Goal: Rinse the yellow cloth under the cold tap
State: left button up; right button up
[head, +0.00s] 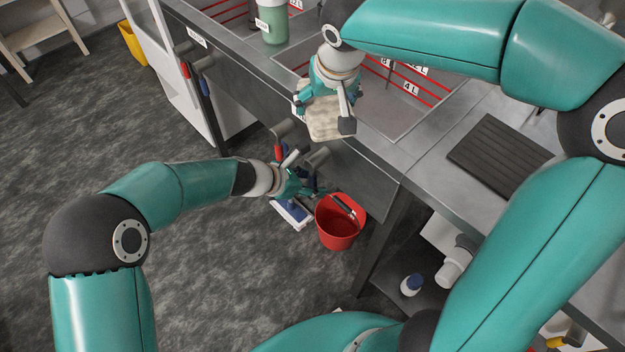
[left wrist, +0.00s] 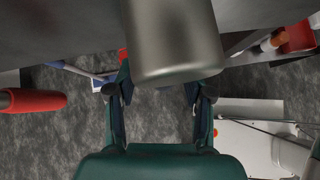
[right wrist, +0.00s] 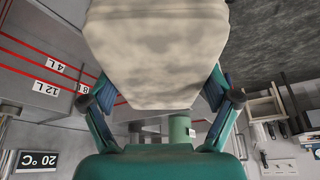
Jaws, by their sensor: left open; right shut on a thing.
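A pale cream cloth (head: 328,122), the only cloth I see, hangs in my right gripper (head: 328,98) over the front edge of the sink basin (head: 405,118). In the right wrist view the cloth (right wrist: 157,50) fills the space beyond the fingers, which are shut on it. My left gripper (head: 303,187) is open, low in front of the bench, beside a grey cylindrical handle (head: 317,157). In the left wrist view the grey handle (left wrist: 172,40) stands in front of the open fingers; I cannot tell whether they touch it. Another handle has a red part (head: 279,152). No tap spout is clearly visible.
The basin wall has red level lines with litre labels. A green bottle (head: 273,22) stands at the back and a dark ribbed mat (head: 497,152) lies at right. A red bucket (head: 340,226) and a blue-and-white mop head (head: 290,212) are on the floor near my left gripper.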

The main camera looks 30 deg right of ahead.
pick_arm(q)
jog(key=v, duration=1.1)
jog(key=shift+a+r, duration=0.2)
jog(key=shift+a, duration=0.1)
